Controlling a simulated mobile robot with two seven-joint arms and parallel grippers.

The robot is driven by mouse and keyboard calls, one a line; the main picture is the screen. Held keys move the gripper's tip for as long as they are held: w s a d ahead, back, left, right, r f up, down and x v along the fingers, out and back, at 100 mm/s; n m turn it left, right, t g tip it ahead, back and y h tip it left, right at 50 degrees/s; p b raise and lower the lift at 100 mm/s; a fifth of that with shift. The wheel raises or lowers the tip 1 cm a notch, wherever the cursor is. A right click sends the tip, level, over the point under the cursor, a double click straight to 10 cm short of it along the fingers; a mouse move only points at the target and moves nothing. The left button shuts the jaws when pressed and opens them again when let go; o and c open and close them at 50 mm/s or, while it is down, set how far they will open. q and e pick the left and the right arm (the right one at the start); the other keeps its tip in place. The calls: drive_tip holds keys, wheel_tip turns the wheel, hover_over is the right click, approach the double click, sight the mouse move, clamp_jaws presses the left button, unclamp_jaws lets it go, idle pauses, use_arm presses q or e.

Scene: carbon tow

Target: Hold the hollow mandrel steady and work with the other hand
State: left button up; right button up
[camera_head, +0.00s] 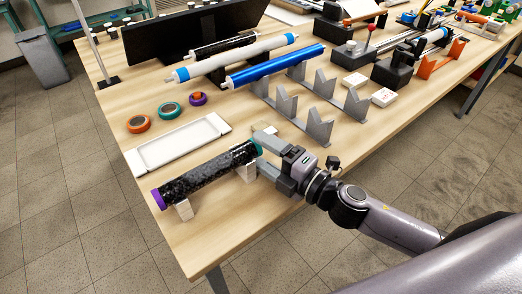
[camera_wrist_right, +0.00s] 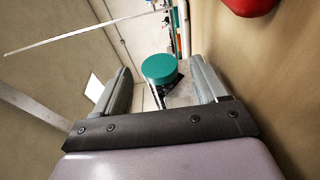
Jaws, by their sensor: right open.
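A black, mottled tube (camera_head: 208,176), which seems to be the hollow mandrel, lies level across small pale support blocks (camera_head: 184,210) near the table's front left corner. It has a purple ring at its left end and a teal cap at its right end. My right gripper (camera_head: 262,150) is open at the teal end, with nothing clearly held. In the right wrist view, the teal cap (camera_wrist_right: 160,68) shows between the spread fingers; I cannot tell whether they touch it. My left gripper is not in view. Whether the tube is hollow cannot be seen.
A white tray (camera_head: 178,143) lies just behind the tube. Tape rolls (camera_head: 168,109) sit further back. Grey V-shaped stands (camera_head: 318,127) and a blue roll (camera_head: 275,67) are behind my right gripper. The table's front edge is close to the tube.

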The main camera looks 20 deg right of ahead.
drive_tip(key=b+v, duration=0.1)
drive_tip(key=v, duration=0.3)
drive_tip(key=shift+s+d+f, duration=0.1)
drive_tip(key=shift+s, duration=0.1)
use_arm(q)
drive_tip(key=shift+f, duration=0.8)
use_arm(e)
drive_tip(key=shift+s+d, duration=0.4)
drive_tip(key=shift+s, duration=0.2)
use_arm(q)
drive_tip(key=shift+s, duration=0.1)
